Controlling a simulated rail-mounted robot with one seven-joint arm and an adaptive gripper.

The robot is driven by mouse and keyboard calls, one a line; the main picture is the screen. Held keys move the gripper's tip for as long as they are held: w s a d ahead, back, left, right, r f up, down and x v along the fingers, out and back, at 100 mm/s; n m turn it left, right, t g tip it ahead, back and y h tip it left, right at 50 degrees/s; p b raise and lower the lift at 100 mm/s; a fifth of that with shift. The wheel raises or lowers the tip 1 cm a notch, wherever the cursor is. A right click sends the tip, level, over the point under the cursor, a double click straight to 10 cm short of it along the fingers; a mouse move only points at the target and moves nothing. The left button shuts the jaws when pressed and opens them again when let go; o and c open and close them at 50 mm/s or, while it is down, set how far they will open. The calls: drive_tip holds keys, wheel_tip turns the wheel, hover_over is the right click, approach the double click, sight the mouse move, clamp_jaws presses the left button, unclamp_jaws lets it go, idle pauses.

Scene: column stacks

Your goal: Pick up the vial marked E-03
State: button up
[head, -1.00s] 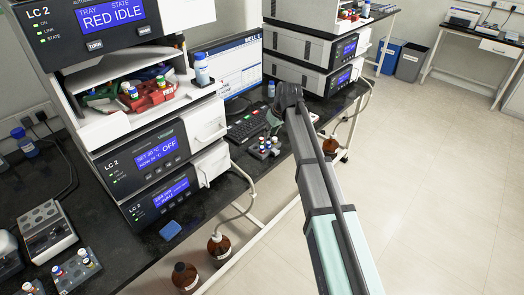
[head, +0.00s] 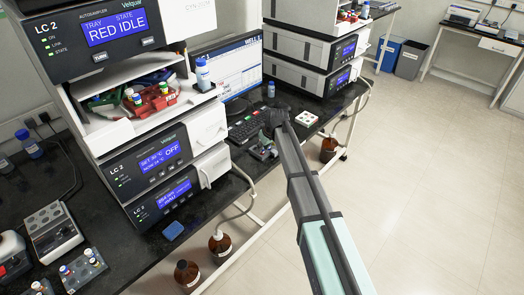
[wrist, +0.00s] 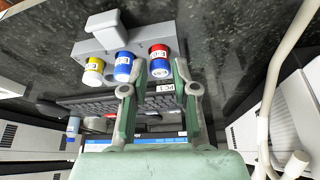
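A grey rack (wrist: 130,38) holds three vials in the wrist view. One has a yellow cap (wrist: 93,70), one is blue and white (wrist: 123,66), and one has a red top over a blue band (wrist: 159,62). Their small labels are too blurred to read, so I cannot tell which is E-03. My gripper (wrist: 161,68) is open, with the red-topped vial showing between its fingertips. I cannot tell whether either finger touches it. In the head view my arm's end covers most of this rack (head: 262,154).
A keyboard (head: 247,128) and monitor (head: 228,66) stand close to the rack. The LC 2 instrument stack (head: 150,160) rises at left. A white block (head: 307,118) lies to the right of my arm. Another vial rack (head: 84,270) sits at the lower left.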

drive_tip(key=shift+w+a+f, duration=0.2)
drive_tip(key=shift+f, duration=0.45)
drive_tip(key=c, duration=0.5)
drive_tip(key=shift+r, duration=0.15)
